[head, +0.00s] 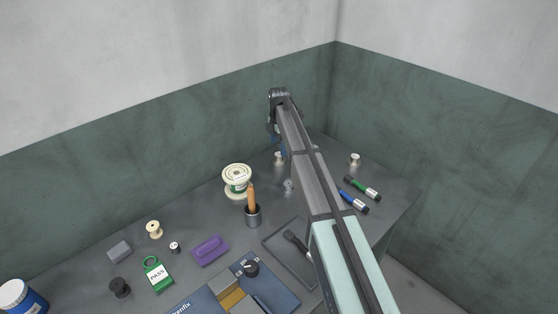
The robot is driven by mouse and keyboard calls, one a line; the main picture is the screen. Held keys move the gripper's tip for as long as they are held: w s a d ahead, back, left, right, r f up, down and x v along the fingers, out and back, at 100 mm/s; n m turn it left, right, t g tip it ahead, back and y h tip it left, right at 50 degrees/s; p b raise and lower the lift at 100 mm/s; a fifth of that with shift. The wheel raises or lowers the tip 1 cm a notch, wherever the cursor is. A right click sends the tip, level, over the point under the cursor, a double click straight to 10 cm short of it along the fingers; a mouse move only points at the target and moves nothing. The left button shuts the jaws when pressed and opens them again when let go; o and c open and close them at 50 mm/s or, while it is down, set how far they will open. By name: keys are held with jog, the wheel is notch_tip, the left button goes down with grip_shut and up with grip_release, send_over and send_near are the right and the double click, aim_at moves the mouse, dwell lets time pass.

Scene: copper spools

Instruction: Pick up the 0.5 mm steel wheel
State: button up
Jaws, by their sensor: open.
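No label reading 0.5 mm can be made out, so I cannot tell which spool is the steel wheel. A small grey spool (289,185) stands just left of my arm. A small pale spool (279,158) stands behind it, close below my gripper (277,140). Another small pale-topped spool (355,159) stands right of the arm. A small dark-and-white spool (174,247) is at the left. My gripper points down over the back of the bench, partly hidden by my arm. It is open, and I see nothing held in it.
A large cream spool (237,181) and a cup with an orange-handled tool (253,215) stand left of the arm. A cream spool (154,229), black spool (119,288), purple object (209,250) and green PASS tag (157,275) lie further left. Walls close the back.

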aim_at(279, 154)
jog(key=shift+s+d+f, duration=0.1)
jog(key=shift+s+f, duration=0.05)
jog(key=shift+f, duration=2.95)
jog(key=shift+c, duration=0.2)
jog(key=c, duration=1.1)
